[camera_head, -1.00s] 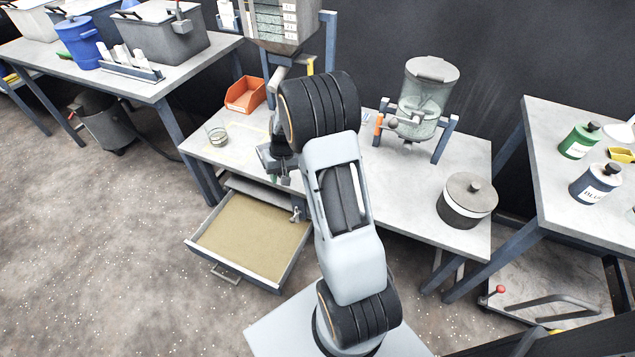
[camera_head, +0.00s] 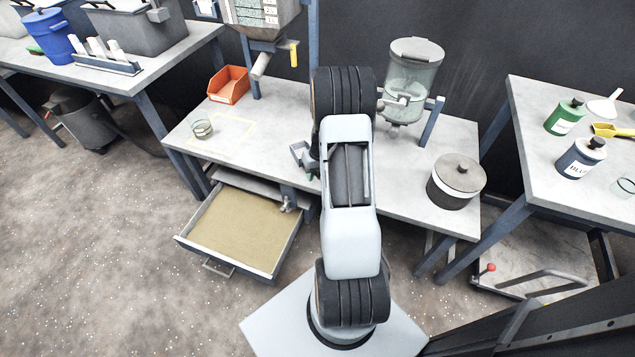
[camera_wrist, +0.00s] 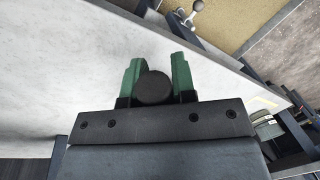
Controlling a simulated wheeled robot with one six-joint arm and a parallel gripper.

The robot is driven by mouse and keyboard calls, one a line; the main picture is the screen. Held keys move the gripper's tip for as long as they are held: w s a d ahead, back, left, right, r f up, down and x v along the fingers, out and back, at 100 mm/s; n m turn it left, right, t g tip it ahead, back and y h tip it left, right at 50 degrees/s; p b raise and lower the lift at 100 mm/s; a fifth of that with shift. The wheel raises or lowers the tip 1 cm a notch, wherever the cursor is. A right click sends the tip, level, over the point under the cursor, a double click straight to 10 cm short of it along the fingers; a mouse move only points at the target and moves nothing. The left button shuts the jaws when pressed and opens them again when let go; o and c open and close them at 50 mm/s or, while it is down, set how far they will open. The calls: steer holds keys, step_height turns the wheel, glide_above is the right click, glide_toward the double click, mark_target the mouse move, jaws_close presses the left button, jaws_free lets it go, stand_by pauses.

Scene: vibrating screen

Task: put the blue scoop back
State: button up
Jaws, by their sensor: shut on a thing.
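In the wrist view my gripper (camera_wrist: 157,66) has its green fingers on either side of a dark round-ended thing (camera_wrist: 153,88). It is shut on this thing, held over the pale table top. Only the dark end shows, so I cannot tell whether it is the blue scoop's handle. In the head view my arm hides most of the gripper, and a grey part of it (camera_head: 302,155) shows left of the arm. No blue scoop is plainly seen in either view. A yellow scoop (camera_head: 610,130) lies on the right table.
The middle table (camera_head: 405,180) holds an orange bin (camera_head: 228,85), a glass dish (camera_head: 202,129), a clear hopper (camera_head: 412,80) and a lidded grey pot (camera_head: 456,181). A sand-filled drawer (camera_head: 238,232) stands open in front.

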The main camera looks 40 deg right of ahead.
mark_target(316, 188)
steer(key=shift+s+d+f, duration=0.15)
steer(key=shift+f, duration=0.1)
steer(key=shift+s+d+f+b, duration=0.1)
steer(key=shift+f+b, duration=0.1)
steer(key=shift+f, duration=0.75)
steer(key=shift+s+d+f+b, duration=0.1)
steer(key=shift+f+b, duration=0.05)
steer(key=shift+f, duration=0.85)
steer(key=o, duration=0.9)
